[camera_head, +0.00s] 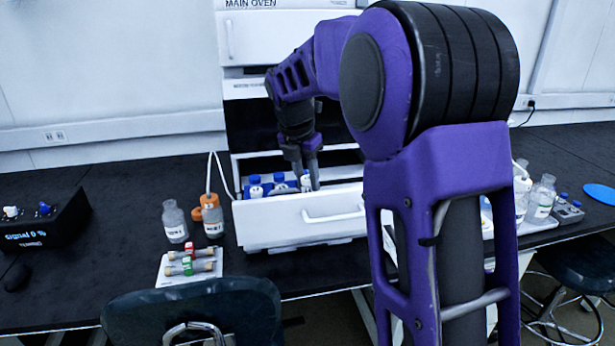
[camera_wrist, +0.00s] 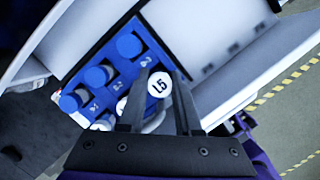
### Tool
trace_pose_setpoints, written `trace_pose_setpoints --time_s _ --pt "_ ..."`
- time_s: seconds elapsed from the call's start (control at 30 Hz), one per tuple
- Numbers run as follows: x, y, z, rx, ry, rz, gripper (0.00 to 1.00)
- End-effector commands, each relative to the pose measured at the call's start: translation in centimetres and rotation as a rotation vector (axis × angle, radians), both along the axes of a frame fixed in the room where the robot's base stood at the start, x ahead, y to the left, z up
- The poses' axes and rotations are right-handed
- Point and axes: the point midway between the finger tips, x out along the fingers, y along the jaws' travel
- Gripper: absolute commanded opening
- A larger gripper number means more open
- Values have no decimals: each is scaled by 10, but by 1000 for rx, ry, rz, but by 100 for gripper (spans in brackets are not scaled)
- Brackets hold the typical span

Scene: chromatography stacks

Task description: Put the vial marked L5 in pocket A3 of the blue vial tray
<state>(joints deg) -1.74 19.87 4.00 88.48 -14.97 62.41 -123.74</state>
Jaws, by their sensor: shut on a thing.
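The vial marked L5 (camera_wrist: 160,84) shows its white cap with black lettering in the wrist view, between the fingertips of my gripper (camera_wrist: 159,92). My gripper is shut on it; the gripper also shows in the head view (camera_head: 305,165), over the open drawer. The blue vial tray (camera_wrist: 147,60) lies inside the drawer. Several blue-capped vials stand in it, and another white cap (camera_wrist: 122,106) is partly hidden by a finger. Part of the tray is hidden by my fingers. I cannot tell whether L5's base is above the tray or inside a pocket.
A black signal box (camera_head: 40,222) is farther left. More bottles (camera_head: 541,198) stand at right.

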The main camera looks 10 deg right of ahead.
Motion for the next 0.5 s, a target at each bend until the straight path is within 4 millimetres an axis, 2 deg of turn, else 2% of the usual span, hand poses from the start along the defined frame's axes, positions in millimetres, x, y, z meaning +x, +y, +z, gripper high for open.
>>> trace_pose_setpoints --time_s 0.5 --pt "0 0 -5 0 2 1 0"
